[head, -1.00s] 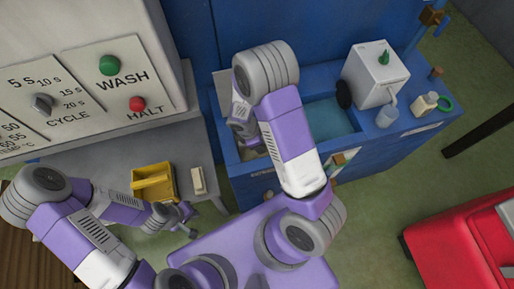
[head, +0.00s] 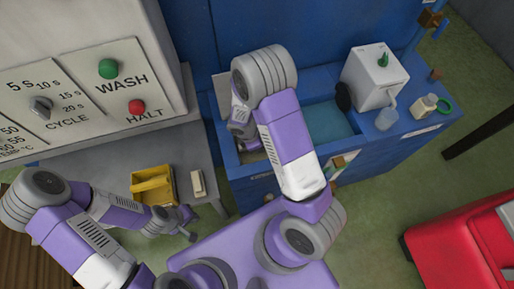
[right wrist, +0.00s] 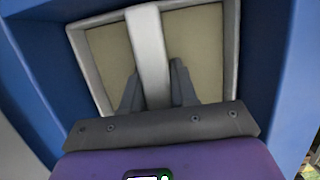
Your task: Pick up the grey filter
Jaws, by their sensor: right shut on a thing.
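The grey filter (right wrist: 89,72) shows in the right wrist view as a pale grey square frame with beige panels and a light bar (right wrist: 148,50) across its middle. It lies inside blue walls. My right gripper (right wrist: 156,88) is shut on this bar, one dark finger on each side. In the head view my right gripper (head: 241,130) is down in the left part of the blue basin, largely hidden by my arm, and the filter is hard to make out there. My left gripper (head: 190,222) is open and empty in front of the grey bench.
The blue basin unit (head: 395,143) carries a white box with a green knob (head: 375,75), a cup (head: 387,115) and a small bottle (head: 423,105). A yellow bin (head: 153,185) and a pale block (head: 198,184) sit on the grey bench (head: 90,160). A red cart (head: 450,235) stands right.

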